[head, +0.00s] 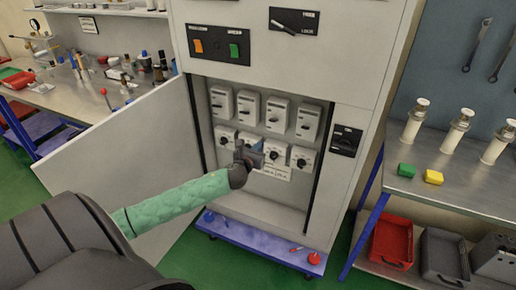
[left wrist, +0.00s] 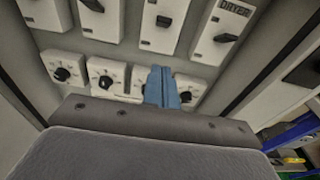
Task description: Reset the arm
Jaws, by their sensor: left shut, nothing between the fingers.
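My left arm reaches in from the left in the head view, with a green sleeve. My left gripper (head: 249,155) is shut and empty in front of the lower row of dials inside the open cabinet (head: 340,195). In the left wrist view its blue fingers (left wrist: 161,88) are together, in front of the row of white dial units (left wrist: 106,74), and hide part of one. I cannot tell whether the fingertips touch it. An upper row of white switch units (head: 277,114) with dark handles sits above. My right gripper is not in view.
The cabinet door (head: 125,150) stands open to the left. A bench (head: 60,95) with small tools is at the far left. Red and grey bins stand below.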

